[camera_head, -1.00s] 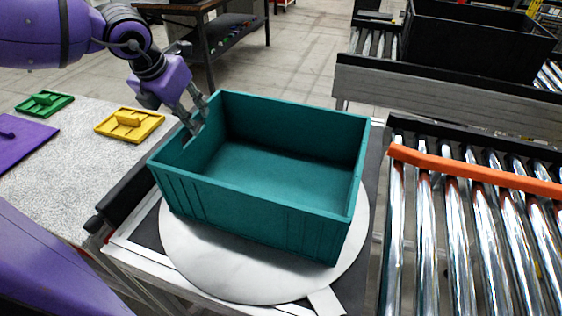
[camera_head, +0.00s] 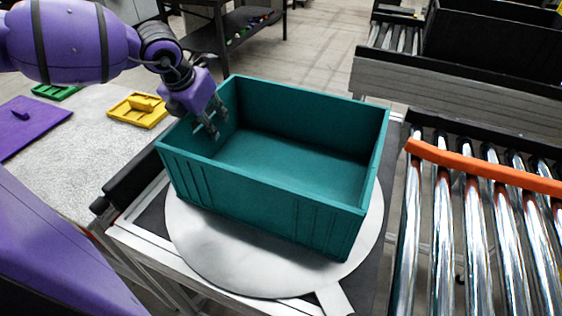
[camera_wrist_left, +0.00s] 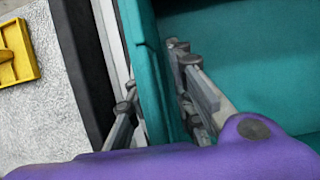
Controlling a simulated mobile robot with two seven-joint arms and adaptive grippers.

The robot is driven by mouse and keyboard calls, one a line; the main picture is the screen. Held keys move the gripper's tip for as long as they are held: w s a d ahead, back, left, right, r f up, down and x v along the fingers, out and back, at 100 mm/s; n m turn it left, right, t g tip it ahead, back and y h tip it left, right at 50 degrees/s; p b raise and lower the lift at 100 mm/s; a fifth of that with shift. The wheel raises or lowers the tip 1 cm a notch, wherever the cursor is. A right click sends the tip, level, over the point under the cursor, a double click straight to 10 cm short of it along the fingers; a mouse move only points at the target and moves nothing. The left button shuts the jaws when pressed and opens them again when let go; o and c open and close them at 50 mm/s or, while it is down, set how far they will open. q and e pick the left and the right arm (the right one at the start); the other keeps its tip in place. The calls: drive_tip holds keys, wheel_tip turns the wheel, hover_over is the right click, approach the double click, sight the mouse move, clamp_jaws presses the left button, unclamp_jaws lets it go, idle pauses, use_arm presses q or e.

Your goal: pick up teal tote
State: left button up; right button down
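The teal tote (camera_head: 265,205) is an open, empty box standing upright on a round pale disc (camera_head: 205,250). My left gripper (camera_head: 215,118) is at the tote's left wall, near its back left corner, pointing down. In the left wrist view the tote wall (camera_wrist_left: 147,75) runs between the fingers of my left gripper (camera_wrist_left: 155,85), one on the outer side and one on the inner side. The fingers look spread, with a gap at the inner finger. My right gripper is in neither view.
A speckled table at the left holds a yellow fixture (camera_head: 139,110), a green fixture (camera_head: 55,91) and a purple plate (camera_head: 28,125). A roller conveyor (camera_head: 480,225) with an orange bar (camera_head: 485,166) lies right of the tote. A black bin (camera_head: 495,45) stands behind it.

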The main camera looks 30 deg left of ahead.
use_arm(q)
clamp_jaws()
idle(0.3)
drive_tip(key=shift+r, duration=0.1)
